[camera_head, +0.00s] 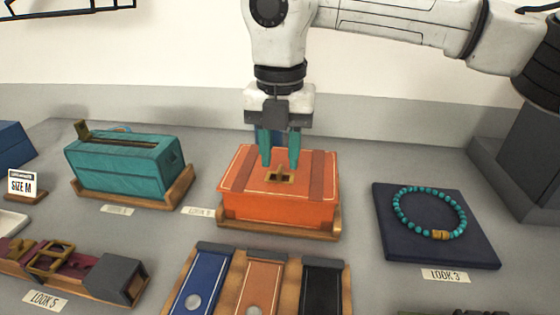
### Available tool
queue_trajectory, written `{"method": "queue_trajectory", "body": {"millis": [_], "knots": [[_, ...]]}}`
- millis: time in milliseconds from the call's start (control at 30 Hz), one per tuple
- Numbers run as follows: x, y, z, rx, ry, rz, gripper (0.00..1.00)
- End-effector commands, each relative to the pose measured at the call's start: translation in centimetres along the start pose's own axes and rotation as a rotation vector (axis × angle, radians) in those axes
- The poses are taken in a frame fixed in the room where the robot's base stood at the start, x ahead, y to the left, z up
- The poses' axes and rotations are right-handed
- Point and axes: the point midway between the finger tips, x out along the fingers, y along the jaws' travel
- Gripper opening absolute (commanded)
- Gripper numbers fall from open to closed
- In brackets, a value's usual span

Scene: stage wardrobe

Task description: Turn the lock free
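An orange box (262,205) with darker straps stands on a wooden base in the middle. On its lid is a small brass turn lock (281,178), a plate with a dark opening and a raised piece. My gripper (280,164) points straight down over the lid. Its two teal fingers are apart, one on each side of the raised piece, with a gap visible between them. The fingertips are close to the lid. I cannot tell whether they touch it or the lock.
A teal box (120,172) in a wooden tray stands to the left. A turquoise bead bracelet (402,211) lies on a navy pad (385,248) to the right. In front are blue, brown and black straps (322,287) on a wooden holder. A maroon belt piece (17,258) lies front left.

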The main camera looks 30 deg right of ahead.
Motion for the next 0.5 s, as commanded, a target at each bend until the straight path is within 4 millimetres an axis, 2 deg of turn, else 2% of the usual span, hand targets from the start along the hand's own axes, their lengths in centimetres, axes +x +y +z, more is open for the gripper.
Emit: {"method": "queue_trajectory", "body": {"millis": [200,500], "knots": [[1.7,0.0,0.0,-0.001,0.000,0.001,0.35],[1.9,0.0,0.0,-0.001,0.000,0.002,0.35]]}}
